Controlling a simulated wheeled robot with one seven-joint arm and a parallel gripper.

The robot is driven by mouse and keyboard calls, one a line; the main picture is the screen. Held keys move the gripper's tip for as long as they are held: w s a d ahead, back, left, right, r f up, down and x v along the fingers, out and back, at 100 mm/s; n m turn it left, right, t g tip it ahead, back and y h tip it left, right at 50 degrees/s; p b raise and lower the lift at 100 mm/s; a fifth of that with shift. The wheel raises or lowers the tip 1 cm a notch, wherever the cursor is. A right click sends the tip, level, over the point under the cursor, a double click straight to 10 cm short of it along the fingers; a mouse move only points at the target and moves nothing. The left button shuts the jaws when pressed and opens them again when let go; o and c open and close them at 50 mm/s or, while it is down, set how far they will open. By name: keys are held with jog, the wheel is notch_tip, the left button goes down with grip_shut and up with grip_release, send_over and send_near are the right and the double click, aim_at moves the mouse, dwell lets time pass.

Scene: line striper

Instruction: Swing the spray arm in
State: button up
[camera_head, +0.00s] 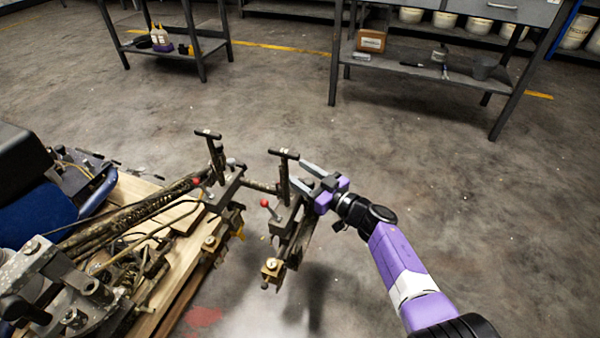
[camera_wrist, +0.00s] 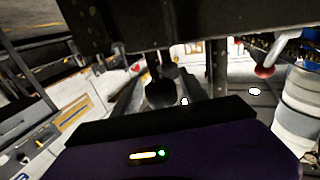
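The line striper (camera_head: 150,215) fills the lower left of the head view. Its spray arm (camera_head: 262,187) sticks out to the right past the wooden deck. The arm's outer end has a dark bracket (camera_head: 292,228), an upright post with a T-handle (camera_head: 284,154), a red ball knob (camera_head: 265,203) and a brass-coloured block (camera_head: 272,270). My gripper (camera_head: 298,174) is open, its fingers pointing left close beside the T-handle post. I cannot tell whether they touch it. In the wrist view, a dark bar crosses the top and a red knob (camera_wrist: 265,71) shows at right.
A second T-handle post (camera_head: 212,150) stands further in on the striper. A grey workbench (camera_head: 440,70) with items on its lower shelf stands at the back right, and a small shelf unit (camera_head: 175,45) at the back left. The floor between is clear.

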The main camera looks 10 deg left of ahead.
jog(key=shift+s, duration=0.1)
jog(key=p+v, duration=0.5)
jog(key=v, duration=0.2)
jog(key=shift+s+d, duration=0.15)
jog(key=shift+d, duration=0.15)
jog(key=shift+f, duration=0.1)
dwell(0.4)
